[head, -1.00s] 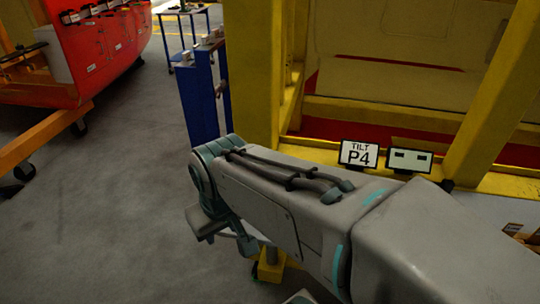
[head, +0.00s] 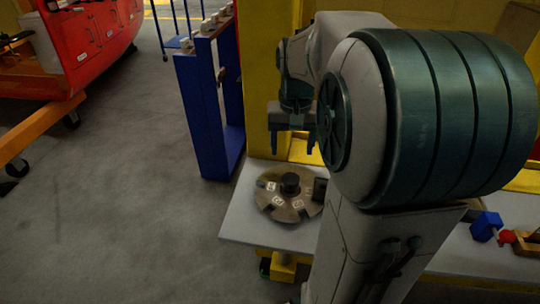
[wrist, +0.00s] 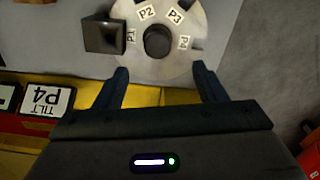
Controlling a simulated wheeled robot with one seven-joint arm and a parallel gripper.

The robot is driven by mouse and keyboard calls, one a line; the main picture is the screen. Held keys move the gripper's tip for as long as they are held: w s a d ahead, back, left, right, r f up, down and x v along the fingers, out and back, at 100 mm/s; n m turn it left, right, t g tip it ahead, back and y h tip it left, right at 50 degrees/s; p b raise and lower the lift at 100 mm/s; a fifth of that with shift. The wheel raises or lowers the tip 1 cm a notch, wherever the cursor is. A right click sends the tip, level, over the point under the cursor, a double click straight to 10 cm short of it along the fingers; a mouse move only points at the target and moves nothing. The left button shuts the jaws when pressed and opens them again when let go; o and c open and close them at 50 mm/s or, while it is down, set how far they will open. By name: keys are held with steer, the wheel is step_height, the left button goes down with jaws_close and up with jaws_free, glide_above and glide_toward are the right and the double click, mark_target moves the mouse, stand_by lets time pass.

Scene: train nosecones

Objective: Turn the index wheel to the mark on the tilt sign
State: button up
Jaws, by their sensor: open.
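The index wheel (head: 287,200) is a flat, notched disc with a dark central knob (head: 290,184), lying on a grey tabletop. In the wrist view, the wheel (wrist: 180,60) carries labels P1 to P4 around the knob (wrist: 158,41). A dark block (wrist: 103,37) stands at the rim beside P1, with P4 on the opposite side. The tilt sign (wrist: 46,100) reads "TILT P4"; in the head view my arm covers it. My gripper (head: 292,143) is open and empty, fingers down, above and behind the wheel, apart from it. Its fingers (wrist: 160,82) flank empty space short of the knob.
A second small panel (wrist: 8,98) stands by the sign. A blue stand (head: 205,105) is left of the table and a yellow frame (head: 257,60) behind it. Blue and red parts (head: 487,227) lie at right. Grey floor is open at left.

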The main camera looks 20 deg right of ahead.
mark_target(291, 179)
steer(key=f, duration=1.4)
steer(key=shift+w+d, duration=0.25)
steer(key=shift+d, duration=0.15)
steer(key=shift+r, duration=0.1)
steer(key=c, duration=1.3)
steer(key=shift+a, duration=0.1)
steer(key=shift+c, duration=0.5)
